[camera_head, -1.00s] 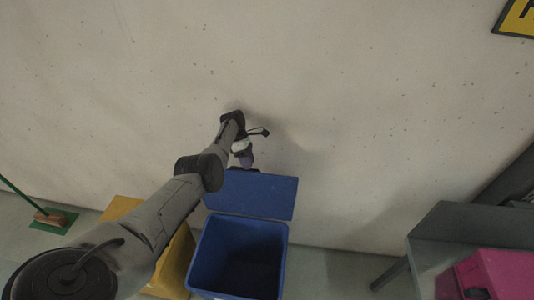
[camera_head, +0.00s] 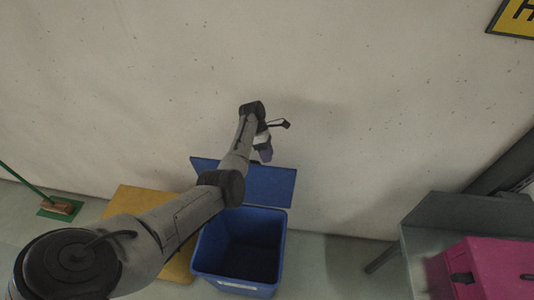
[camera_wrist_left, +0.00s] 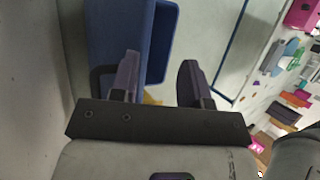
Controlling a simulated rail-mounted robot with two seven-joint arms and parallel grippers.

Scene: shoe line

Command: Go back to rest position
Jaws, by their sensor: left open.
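My left gripper (camera_head: 265,153) is above the raised lid of the blue bin in the head view, near the wall. In the left wrist view the two fingers of my left gripper (camera_wrist_left: 158,82) stand apart with nothing between them. The blue bin (camera_head: 236,283) stands open below and its inside is dark; I see nothing in it. Part of the blue bin (camera_wrist_left: 112,30) also shows beyond the fingers in the left wrist view. My right gripper is not in view.
A grey table (camera_head: 440,215) with a pink box (camera_head: 495,268) is at the right. A green broom (camera_head: 60,207) is at the far left. The wall (camera_head: 380,90) is bare behind the gripper.

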